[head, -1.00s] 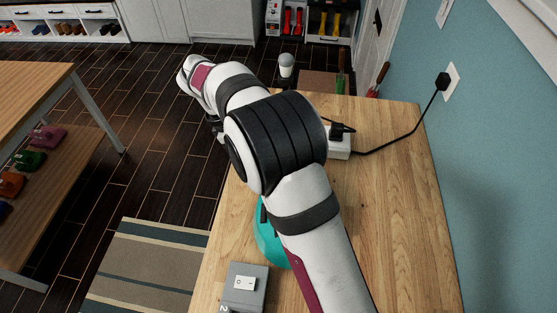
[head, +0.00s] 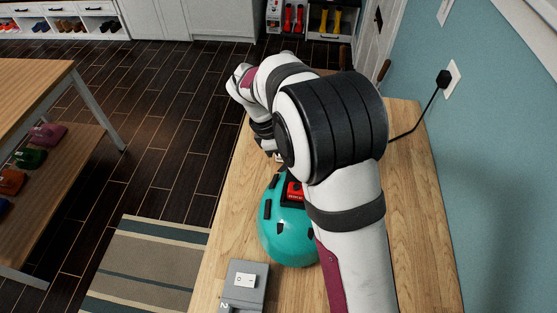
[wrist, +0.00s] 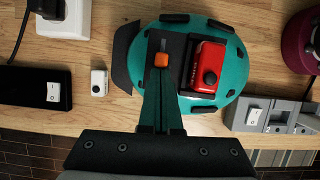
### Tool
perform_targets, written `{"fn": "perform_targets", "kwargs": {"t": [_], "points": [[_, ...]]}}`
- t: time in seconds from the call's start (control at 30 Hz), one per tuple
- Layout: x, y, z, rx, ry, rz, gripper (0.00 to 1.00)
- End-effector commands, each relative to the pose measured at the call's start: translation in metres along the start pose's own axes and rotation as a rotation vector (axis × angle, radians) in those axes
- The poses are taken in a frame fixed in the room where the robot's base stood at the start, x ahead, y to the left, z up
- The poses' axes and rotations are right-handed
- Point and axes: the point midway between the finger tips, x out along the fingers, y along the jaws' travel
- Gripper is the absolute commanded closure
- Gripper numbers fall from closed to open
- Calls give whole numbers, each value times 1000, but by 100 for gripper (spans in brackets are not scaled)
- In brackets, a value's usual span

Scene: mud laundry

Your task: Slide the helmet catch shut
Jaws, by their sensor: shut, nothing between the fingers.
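The teal helmet (head: 285,240) lies on the wooden bench, partly behind my arm in the head view. In the wrist view the helmet (wrist: 232,58) carries a red box with a black knob (wrist: 206,66) and, left of it, a dark plate with a slot. The orange catch (wrist: 161,60) sits at the lower end of the visible slot. My gripper (wrist: 160,76) is shut and empty, its fingertips right at the catch's lower edge in the wrist view. I cannot tell whether they touch it. In the head view my arm hides the fingertips.
A grey switch box (head: 246,283) stands close to the helmet. In the wrist view a black switch (wrist: 40,92), a small white piece (wrist: 98,80) and a white plug block (wrist: 66,20) lie left of the helmet. A dark red object (wrist: 300,40) is at the upper right.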

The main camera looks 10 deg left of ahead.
Motion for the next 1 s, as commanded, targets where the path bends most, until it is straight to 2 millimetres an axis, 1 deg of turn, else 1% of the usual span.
{"fn": "perform_targets", "kwargs": {"t": [0.03,0.1,0.43,0.57,0.67,0.8,0.9,1.0], "points": [[1,0,4,1,0,0,100],[2,0,6,0,0,0,100],[2,0,4,-1,0,0,100],[-4,0,-12,-4,0,1,100],[-13,0,-33,-5,0,2,100],[-55,1,-32,0,3,6,100],[-81,0,-33,0,2,3,100],[-99,0,-32,0,1,2,100]]}}
